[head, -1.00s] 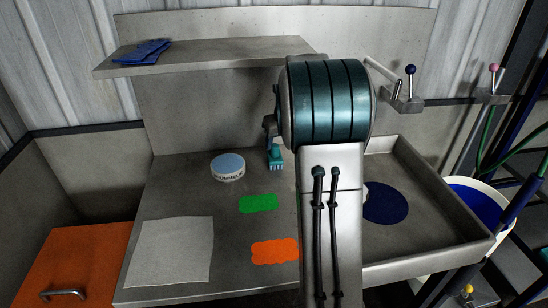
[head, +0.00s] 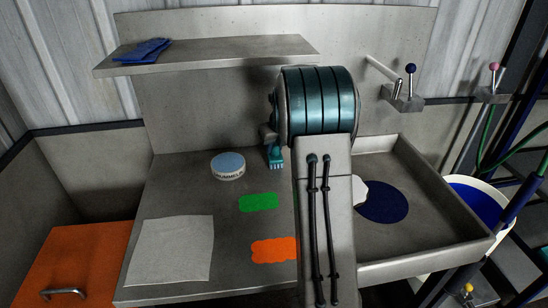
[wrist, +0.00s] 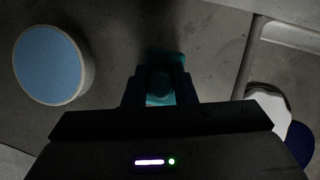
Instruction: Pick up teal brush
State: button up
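The teal brush (head: 275,157) is on the grey worktop (head: 185,199), bristles down, right of the blue-topped round tin. In the wrist view the brush (wrist: 163,92) lies between the two dark fingers of my gripper (wrist: 160,88). The fingers are apart, one on each side of its round handle. The gap beside the handle is too dark to show whether they touch it. In the head view my gripper (head: 268,132) is just above the brush, partly hidden by my arm.
The blue-topped tin (head: 228,166) stands close left of the brush, also in the wrist view (wrist: 52,64). Green (head: 258,203) and orange (head: 274,250) patches lie in front. A shelf (head: 210,55) hangs above at the back. A walled tray section (head: 420,225) is at right.

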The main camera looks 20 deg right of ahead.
aim_at(276, 145)
grip_shut()
jog(key=shift+r, duration=0.5)
jog(key=v, duration=0.2)
jog(key=shift+s+r, duration=0.1)
jog(key=shift+r, duration=0.25)
jog(key=s+b, duration=0.1)
jog(key=s, duration=1.6)
jog(key=shift+a, duration=0.2)
